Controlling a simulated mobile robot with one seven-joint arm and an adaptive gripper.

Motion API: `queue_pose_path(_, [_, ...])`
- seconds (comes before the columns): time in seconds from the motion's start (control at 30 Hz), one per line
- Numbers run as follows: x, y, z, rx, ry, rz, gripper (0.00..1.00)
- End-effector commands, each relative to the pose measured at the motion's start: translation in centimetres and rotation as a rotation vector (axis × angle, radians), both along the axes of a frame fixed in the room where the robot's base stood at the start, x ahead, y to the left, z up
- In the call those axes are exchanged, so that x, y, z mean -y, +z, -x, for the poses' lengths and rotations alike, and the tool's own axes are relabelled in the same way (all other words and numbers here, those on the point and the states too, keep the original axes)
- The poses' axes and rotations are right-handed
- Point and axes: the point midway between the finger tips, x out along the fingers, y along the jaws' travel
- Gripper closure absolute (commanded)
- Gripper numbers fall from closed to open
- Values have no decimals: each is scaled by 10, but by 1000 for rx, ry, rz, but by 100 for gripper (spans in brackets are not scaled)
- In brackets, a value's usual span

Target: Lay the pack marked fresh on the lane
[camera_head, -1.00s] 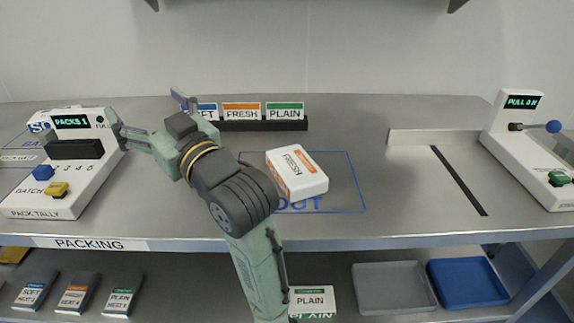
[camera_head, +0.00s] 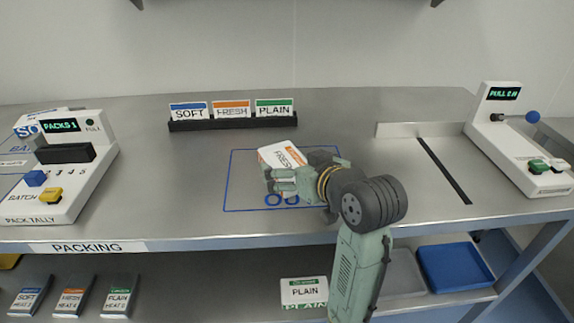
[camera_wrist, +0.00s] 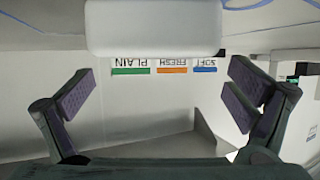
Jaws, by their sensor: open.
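The pack marked FRESH (camera_head: 279,154) is white with an orange band and lies tilted in plan in the blue OUT outline (camera_head: 226,190) on the table. Part of it is hidden behind my gripper (camera_head: 268,180), which is on its near side. In the wrist view a blank white pack face (camera_wrist: 152,28) shows at the top, between the spread fingers of my gripper (camera_wrist: 162,68). My gripper is open and empty; I cannot tell whether it touches the pack. The lane, apparently the strip with a dark slot (camera_head: 444,170), is at the right and is empty.
A rack (camera_head: 233,124) with SOFT, FRESH and PLAIN cards stands behind the outline. A pack tally unit (camera_head: 75,190) stands left. A lever unit (camera_head: 520,150) stands right of the slot, and a low wall (camera_head: 405,130) behind it. Packs and trays (camera_head: 455,275) sit below.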

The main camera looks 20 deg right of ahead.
Motion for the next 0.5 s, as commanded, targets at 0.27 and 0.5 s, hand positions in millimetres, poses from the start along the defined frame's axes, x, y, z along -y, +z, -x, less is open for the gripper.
queue_pose_path(0.27, [1,-15,-34,-2,2,-3,2])
queue_pose_path(0.5, [-1,-22,-48,0,0,1,2])
